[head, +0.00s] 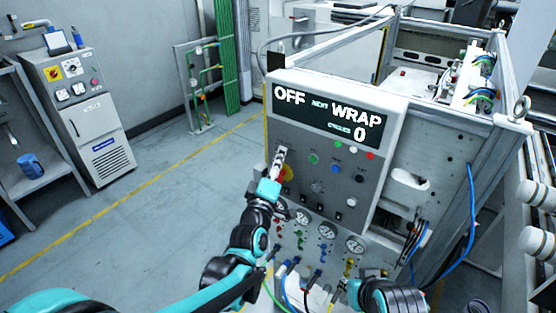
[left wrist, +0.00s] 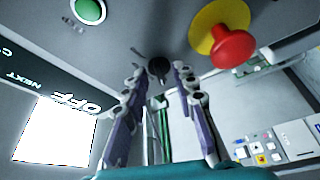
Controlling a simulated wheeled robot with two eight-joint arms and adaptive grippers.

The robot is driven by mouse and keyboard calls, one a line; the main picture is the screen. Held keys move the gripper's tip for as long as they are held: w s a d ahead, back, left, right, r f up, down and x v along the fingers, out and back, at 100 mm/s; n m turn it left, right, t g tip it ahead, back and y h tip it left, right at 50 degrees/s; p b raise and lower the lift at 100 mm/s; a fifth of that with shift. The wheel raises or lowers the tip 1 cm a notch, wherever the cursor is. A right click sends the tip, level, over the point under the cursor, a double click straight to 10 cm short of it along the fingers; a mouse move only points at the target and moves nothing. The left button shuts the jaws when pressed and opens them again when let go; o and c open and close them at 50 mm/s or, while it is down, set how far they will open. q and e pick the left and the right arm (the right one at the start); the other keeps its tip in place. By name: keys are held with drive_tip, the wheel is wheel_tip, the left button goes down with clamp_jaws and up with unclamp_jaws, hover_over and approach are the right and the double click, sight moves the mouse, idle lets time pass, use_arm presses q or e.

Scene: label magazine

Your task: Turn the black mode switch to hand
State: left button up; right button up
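The black mode switch (left wrist: 158,68) shows in the left wrist view as a small dark knob on the grey panel. It lies between my left gripper's fingertips (left wrist: 160,72), which stand apart on either side with a little space visible. I cannot tell whether they touch it. In the head view my left gripper (head: 280,158) is at the panel's left side and hides the switch. The display (head: 325,115) reads OFF, NEXT WRAP, CYCLES 0. My right gripper (head: 343,286) is low, by the hoses; its fingers are too small to judge.
A red emergency stop (left wrist: 234,48) on a yellow plate is close beside my left fingers. A green button (left wrist: 88,10) is on the other side. Gauges (head: 355,243) and hoses sit lower on the panel. A grey cabinet (head: 90,120) stands far left, with clear floor between.

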use_arm(q)
drive_tip(key=shift+w, duration=0.3)
drive_tip(key=shift+c, duration=0.3)
drive_tip(key=shift+s, duration=0.1)
clamp_jaws()
